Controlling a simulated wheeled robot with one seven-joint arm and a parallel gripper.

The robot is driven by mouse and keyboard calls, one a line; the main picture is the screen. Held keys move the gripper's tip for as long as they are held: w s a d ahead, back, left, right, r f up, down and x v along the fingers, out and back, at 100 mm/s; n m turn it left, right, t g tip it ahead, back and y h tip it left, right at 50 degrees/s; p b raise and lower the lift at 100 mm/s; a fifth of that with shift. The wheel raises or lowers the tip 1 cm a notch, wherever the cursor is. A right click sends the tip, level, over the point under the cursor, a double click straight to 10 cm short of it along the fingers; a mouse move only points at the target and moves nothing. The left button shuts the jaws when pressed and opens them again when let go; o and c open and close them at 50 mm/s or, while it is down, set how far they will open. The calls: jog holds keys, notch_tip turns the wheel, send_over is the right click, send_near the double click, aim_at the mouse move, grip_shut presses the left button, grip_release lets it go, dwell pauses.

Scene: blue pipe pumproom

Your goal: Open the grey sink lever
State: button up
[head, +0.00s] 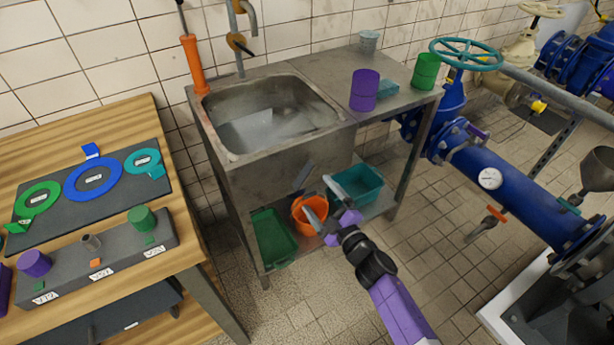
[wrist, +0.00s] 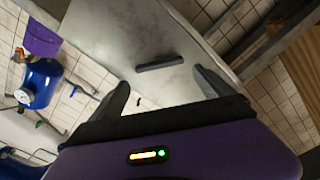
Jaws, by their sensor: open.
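The grey sink lever (head: 303,175) is a short grey bar on the front of the steel sink (head: 250,165), tilted in the head view. In the wrist view a dark grey bar, which looks like the lever (wrist: 160,62), stands out against the metal front, between and beyond my fingertips. My gripper (head: 324,207) is open and empty, in front of the sink and a little below and right of the lever in the head view. Its two fingers are spread apart in the wrist view (wrist: 163,82), with a gap between them and the bar.
Below the sink are a green tray (head: 272,238), an orange bucket (head: 302,213) and a teal bin (head: 357,186). A wooden workbench (head: 190,245) stands left. Blue pipes (head: 510,190) are at the right. A purple cup (head: 364,92) stands on the counter. Tiled floor is open in front.

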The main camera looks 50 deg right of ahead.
aim_at(306, 178)
jog(key=shift+w+a+r+p, duration=0.3)
jog(key=shift+a+r+p, duration=0.1)
jog(key=shift+r, duration=0.1)
jog(key=c, duration=0.3)
jog(key=shift+w+r+m+p, duration=0.1)
jog(key=shift+w+m+p, duration=0.1)
jog(key=shift+m+p, duration=0.2)
jog(key=c, duration=0.4)
jog(key=shift+w+d+m, duration=0.1)
jog(key=shift+w+m, duration=0.05)
jog(key=shift+m, duration=0.95)
jog(key=c, duration=0.4)
jog(key=m+p, duration=0.1)
jog(key=m, duration=0.3)
jog(key=shift+w+d+m, duration=0.1)
jog(key=shift+d+m, duration=0.05)
jog(key=shift+m, duration=0.15)
jog(key=shift+w+d+f+m, duration=0.15)
jog(key=shift+w+d+m, duration=0.4)
jog(key=shift+w+m, duration=0.95)
jog(key=shift+w+d+f+m, duration=0.15)
jog(key=shift+w+d+m, duration=0.55)
jog(key=shift+m, duration=1.25)
jog(key=shift+w+d+f+m, duration=0.15)
jog(key=shift+w+d+m, duration=0.2)
jog(key=shift+w+m, duration=1.25)
jog(key=shift+s, duration=0.2)
